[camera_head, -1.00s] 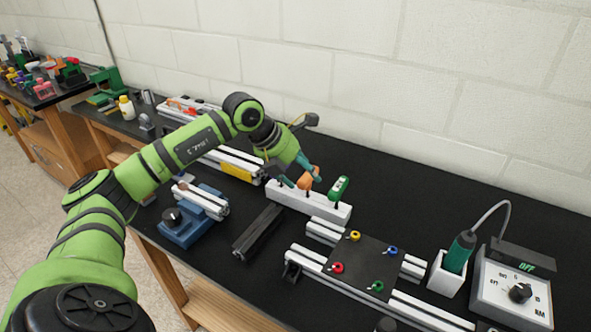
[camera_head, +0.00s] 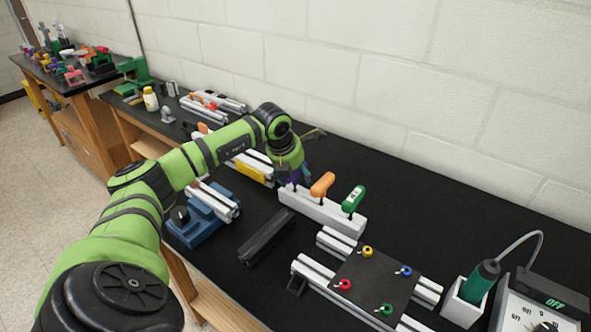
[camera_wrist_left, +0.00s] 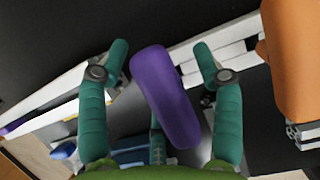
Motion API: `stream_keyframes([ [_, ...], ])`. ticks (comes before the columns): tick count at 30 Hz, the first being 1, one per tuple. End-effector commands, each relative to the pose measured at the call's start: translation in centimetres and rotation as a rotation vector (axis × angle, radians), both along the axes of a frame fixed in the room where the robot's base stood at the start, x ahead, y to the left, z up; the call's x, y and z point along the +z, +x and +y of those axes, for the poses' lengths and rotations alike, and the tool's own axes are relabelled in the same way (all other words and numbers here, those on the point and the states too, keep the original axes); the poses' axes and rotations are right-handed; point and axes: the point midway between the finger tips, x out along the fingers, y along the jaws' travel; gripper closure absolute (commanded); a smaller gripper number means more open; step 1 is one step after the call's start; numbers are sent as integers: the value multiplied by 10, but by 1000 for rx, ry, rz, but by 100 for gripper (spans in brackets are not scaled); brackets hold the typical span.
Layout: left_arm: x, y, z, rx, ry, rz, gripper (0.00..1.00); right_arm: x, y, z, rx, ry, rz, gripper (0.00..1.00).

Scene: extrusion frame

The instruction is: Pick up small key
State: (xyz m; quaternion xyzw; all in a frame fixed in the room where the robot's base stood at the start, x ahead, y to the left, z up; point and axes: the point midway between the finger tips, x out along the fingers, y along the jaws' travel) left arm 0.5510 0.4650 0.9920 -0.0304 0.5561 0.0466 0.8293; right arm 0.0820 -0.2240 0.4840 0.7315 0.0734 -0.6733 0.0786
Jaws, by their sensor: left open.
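The small key appears to be the tool with the purple handle (camera_wrist_left: 165,95), standing at the left end of a white holder block (camera_head: 335,216). In the head view my gripper mostly hides it. My left gripper (camera_head: 297,177) is over that end of the block. In the left wrist view its two teal fingers (camera_wrist_left: 160,70) are open, one on each side of the purple handle, with gaps between. The key's lower part is hidden.
An orange-handled key (camera_head: 322,185) and a green-handled key (camera_head: 353,199) stand close by in the same block. A dark bar (camera_head: 266,237) and a blue fixture (camera_head: 205,222) lie nearer. A black plate with coloured knobs (camera_head: 378,283) is at the right.

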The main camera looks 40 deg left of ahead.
Motion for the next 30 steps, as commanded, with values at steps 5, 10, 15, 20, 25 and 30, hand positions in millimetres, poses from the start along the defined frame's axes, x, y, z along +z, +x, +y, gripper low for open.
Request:
stream_keyframes([
  [5, 0, 0, 0, 0, 0, -1, 34, 0, 11, 2, 0, 3, -19, 34],
  [10, 0, 0, 0, 0, -1, -1, 96, 0, 10, 3, 0, 5, -17, 34],
  [15, 0, 0, 0, 0, -1, -2, 97, 0, 8, 3, 0, 5, -13, 34],
  [20, 1, 0, 0, 0, -1, -2, 97, -1, 4, 3, 0, 4, -7, 34],
  [25, 20, 2, 0, -1, -1, -9, 97, -9, 2, 3, 0, 4, -3, 34],
  [30, 55, 2, 0, -1, -1, -9, 97, -20, 2, 2, 0, 3, -3, 34],
])
